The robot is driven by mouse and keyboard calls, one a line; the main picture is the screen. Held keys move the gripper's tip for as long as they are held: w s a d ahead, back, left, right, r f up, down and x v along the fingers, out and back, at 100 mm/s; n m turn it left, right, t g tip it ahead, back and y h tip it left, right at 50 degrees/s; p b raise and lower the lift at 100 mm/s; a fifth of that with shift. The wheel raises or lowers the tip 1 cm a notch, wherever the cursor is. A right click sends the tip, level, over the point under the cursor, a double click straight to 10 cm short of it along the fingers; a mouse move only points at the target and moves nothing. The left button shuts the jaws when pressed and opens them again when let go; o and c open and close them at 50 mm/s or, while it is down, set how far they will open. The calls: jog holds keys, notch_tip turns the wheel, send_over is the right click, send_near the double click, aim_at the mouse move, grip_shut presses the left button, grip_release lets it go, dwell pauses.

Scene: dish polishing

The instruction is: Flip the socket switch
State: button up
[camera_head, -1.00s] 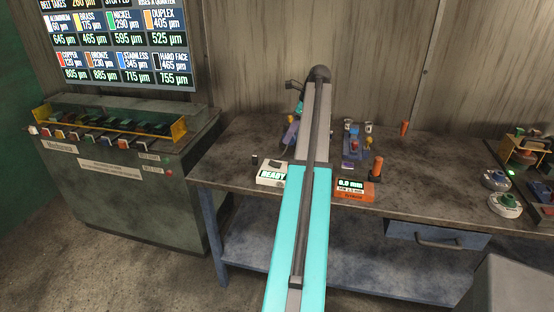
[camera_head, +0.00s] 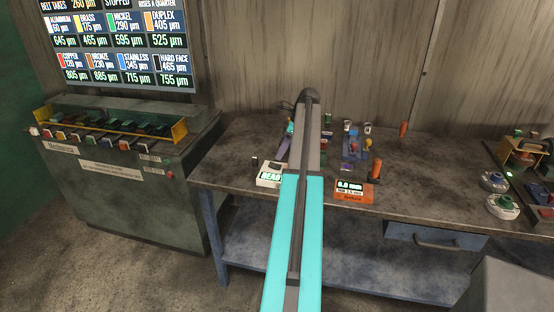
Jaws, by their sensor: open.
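I cannot make out a socket switch for certain in this view. My arm reaches forward over the workbench (camera_head: 230,160), and its upper links cover the middle of the bench. My gripper (camera_head: 282,152) shows only in part, small and dark, left of the arm's far end and below a teal wrist piece. It is open, low near the bench top behind the white box (camera_head: 268,181) with a lit display. Whether the gripper touches anything is too small to tell.
An orange gauge box (camera_head: 354,191) with an orange cylinder (camera_head: 375,170) stands right of my arm. Small coloured parts (camera_head: 352,145) stand behind it. Round pots (camera_head: 502,204) sit at the right. A green-grey machine (camera_head: 130,190) stands at the left.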

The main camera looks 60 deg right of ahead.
aim_at(274, 164)
jog(key=shift+p+x, duration=0.8)
jog(key=shift+x, duration=2.4)
